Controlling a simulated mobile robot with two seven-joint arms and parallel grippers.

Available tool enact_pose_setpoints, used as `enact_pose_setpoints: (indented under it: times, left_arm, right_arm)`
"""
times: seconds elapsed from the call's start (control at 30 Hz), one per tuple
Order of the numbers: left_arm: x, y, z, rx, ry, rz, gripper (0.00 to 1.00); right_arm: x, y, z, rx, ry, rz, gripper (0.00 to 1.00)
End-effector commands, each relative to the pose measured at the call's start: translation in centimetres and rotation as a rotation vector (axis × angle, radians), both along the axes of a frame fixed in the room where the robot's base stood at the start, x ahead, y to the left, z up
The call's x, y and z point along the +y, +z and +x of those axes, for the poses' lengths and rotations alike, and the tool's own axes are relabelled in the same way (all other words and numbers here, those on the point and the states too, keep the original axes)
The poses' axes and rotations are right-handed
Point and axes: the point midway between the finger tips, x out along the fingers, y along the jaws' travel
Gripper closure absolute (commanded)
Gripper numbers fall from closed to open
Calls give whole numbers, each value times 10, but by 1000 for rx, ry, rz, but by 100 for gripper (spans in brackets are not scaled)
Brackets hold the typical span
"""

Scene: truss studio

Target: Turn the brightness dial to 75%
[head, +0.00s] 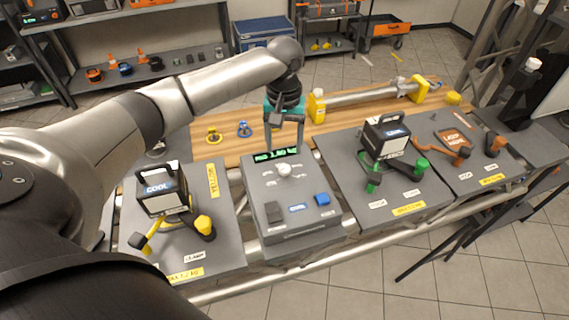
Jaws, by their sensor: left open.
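A grey control box (290,232) stands in the middle, with a white round dial (284,170) on its sloped top. Small marks ring the dial; they are too small to read, so I cannot tell its setting. A green-lit display (276,155) sits behind the dial, its text blurred. A dark button (274,212) and a blue button (322,199) are at the box's front. My left gripper (286,148) points down behind and above the dial, fingers apart and empty, around the display's area in the picture. It appears not to touch the dial. My right gripper is not in view.
A lamp with yellow knobs (163,192) stands on the left panel, and one with green handles (386,138) on the right panel. An orange-handled device (453,143) is further right. A metal tube with yellow ends (362,97) lies on the wooden bench (222,150) behind.

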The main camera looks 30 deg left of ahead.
Motion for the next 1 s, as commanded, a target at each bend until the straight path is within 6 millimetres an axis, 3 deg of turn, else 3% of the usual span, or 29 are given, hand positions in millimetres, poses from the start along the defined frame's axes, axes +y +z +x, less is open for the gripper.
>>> enact_pose_setpoints:
  times: [0.2,0.4,0.77,1.0]
  left_arm:
    - [-1,-46,-1,2,-1,0,30]
    - [-1,-68,0,0,-1,0,30]
    - [-1,-74,0,0,-2,-1,30]
    - [-1,-73,0,0,-2,-1,54]
  right_arm:
    - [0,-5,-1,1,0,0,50]
    - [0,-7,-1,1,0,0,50]
    - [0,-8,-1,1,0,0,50]
    - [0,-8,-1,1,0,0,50]
